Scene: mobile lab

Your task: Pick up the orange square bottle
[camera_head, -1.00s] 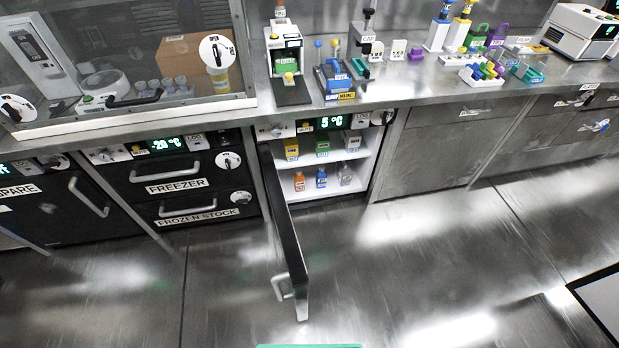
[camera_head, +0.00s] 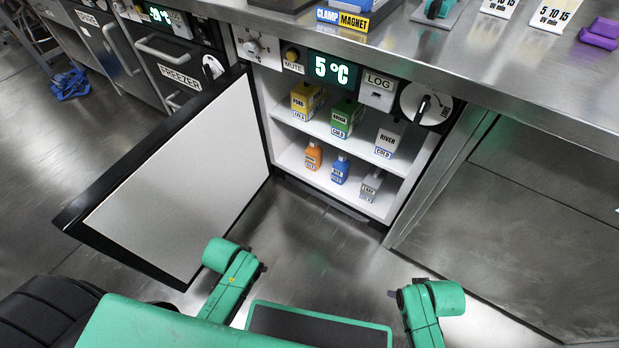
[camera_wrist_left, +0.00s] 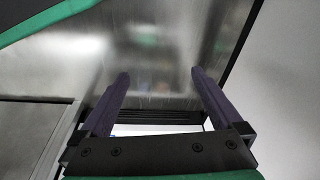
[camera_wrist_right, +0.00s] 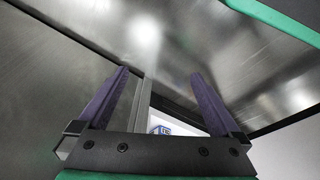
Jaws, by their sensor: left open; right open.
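The orange bottle (camera_head: 313,156) stands upright on the lower shelf of the open 5 °C fridge, at the left end of its row. A blue bottle (camera_head: 340,169) and a grey bottle (camera_head: 370,185) stand to its right. My left gripper (camera_wrist_left: 158,88) shows in the left wrist view with its fingers apart and nothing between them. My right gripper (camera_wrist_right: 160,85) shows in the right wrist view, also open and empty. Neither gripper's fingers show in the head view, where both green arms are low in front of the fridge. The orange bottle is not visible in either wrist view.
The fridge door (camera_head: 185,180) stands wide open on the left. Yellow (camera_head: 306,101), green (camera_head: 345,117) and white (camera_head: 389,139) boxes stand on the upper shelf (camera_head: 328,129). The steel counter (camera_head: 480,75) overhangs above. The floor before the fridge is clear.

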